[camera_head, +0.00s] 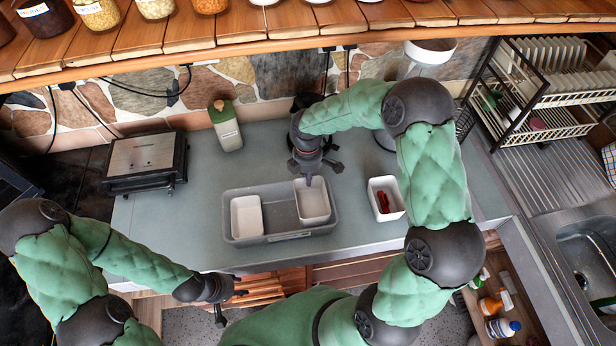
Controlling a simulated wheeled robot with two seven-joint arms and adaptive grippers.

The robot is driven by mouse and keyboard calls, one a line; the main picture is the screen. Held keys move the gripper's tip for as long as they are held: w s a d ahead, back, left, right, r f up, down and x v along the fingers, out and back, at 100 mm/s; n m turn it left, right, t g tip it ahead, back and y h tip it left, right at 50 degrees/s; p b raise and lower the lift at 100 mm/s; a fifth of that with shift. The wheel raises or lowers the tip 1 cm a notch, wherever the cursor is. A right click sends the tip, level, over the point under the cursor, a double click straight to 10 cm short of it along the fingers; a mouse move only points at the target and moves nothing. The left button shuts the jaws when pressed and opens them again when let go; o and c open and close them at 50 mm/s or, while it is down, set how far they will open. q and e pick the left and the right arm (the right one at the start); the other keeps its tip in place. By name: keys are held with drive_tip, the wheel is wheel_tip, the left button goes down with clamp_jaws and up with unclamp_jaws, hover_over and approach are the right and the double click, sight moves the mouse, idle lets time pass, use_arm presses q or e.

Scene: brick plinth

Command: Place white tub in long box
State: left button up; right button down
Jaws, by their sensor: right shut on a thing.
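The long box (277,237) is a grey open tray on the counter. One white tub (246,217) sits inside its left part. A second white tub (313,207) is at the right end of the box; its far edge overlaps the box's back rim in the picture. My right gripper (309,181) comes down from behind and is shut on this tub's far wall. Whether the tub touches the box floor cannot be told. My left gripper (231,307) is open and empty in front of the counter edge, apart from the box.
A white tub with a red object (384,201) stands right of the box, near my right arm. A green-capped bottle (226,126) and a silver-topped appliance (145,160) stand behind and left. A dish rack (545,100) and sink are at right. The counter left of the box is clear.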

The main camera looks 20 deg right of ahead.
drive_tip(key=shift+s+a+f+b, duration=0.1)
drive_tip(key=shift+s+f+b, duration=0.25)
drive_tip(key=shift+f, duration=0.3)
drive_tip(key=c, duration=1.4)
unclamp_jaws()
drive_tip(key=shift+s+f, duration=0.1)
drive_tip(key=shift+f, duration=0.05)
drive_tip(key=shift+w, duration=0.35)
drive_tip(key=shift+r, duration=0.65)
drive_tip(key=r, duration=0.8)
drive_tip(key=r+p, duration=0.1)
drive_tip(key=r, duration=0.3)
drive_tip(key=shift+w+d+r, duration=0.2)
drive_tip(key=shift+w, duration=0.2)
